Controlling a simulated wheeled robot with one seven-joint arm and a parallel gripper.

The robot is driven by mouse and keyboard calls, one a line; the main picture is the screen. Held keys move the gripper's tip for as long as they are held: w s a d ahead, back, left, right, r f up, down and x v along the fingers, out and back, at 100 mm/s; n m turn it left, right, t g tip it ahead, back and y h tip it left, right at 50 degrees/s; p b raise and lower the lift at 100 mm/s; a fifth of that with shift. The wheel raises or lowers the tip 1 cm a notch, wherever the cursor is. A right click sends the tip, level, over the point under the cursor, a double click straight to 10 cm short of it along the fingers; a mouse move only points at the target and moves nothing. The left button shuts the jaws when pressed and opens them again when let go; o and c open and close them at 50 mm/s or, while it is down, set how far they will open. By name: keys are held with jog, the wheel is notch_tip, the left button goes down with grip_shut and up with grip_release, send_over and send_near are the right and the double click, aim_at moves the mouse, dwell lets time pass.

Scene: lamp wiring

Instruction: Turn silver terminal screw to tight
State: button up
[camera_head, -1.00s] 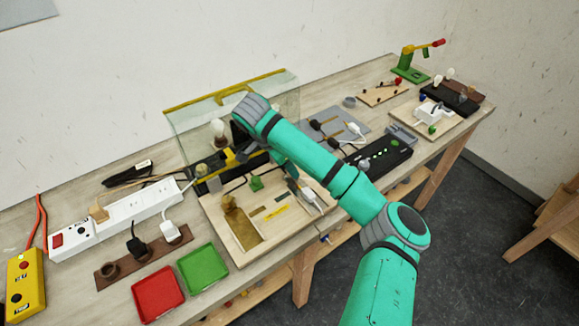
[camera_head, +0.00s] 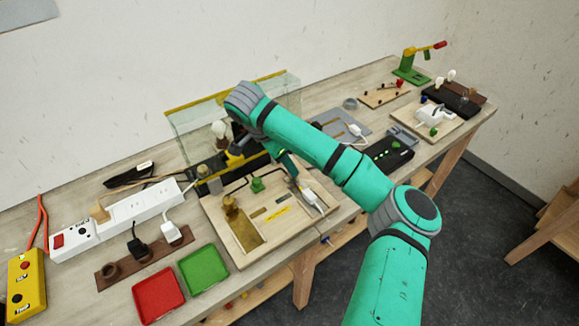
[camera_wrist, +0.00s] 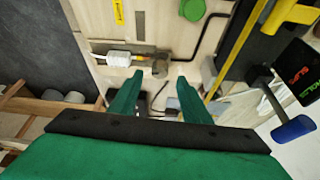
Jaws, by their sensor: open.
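My gripper (camera_wrist: 160,78) is open in the wrist view, its two green fingers apart with nothing held between them. A small grey round piece (camera_wrist: 160,67) lies just beyond the fingertips, beside a white connector (camera_wrist: 118,58); I cannot tell for sure that it is the silver terminal screw. In the head view my gripper (camera_head: 292,172) points down over the right part of the wooden wiring board (camera_head: 238,246), near the white connector (camera_head: 310,197). The screw is too small to make out there.
A green knob (camera_head: 257,184) and a brass-coloured piece (camera_head: 230,202) are on the board. A glass panel with yellow edging (camera_head: 190,130) stands behind. Red (camera_head: 158,293) and green (camera_head: 204,268) trays lie in front. A blue-tipped black handle (camera_wrist: 292,129) is right of my gripper in the wrist view.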

jog(key=v, duration=0.6)
jog(key=shift+r, duration=0.4)
jog(key=shift+s+a, duration=0.1)
jog(key=shift+s, duration=0.1)
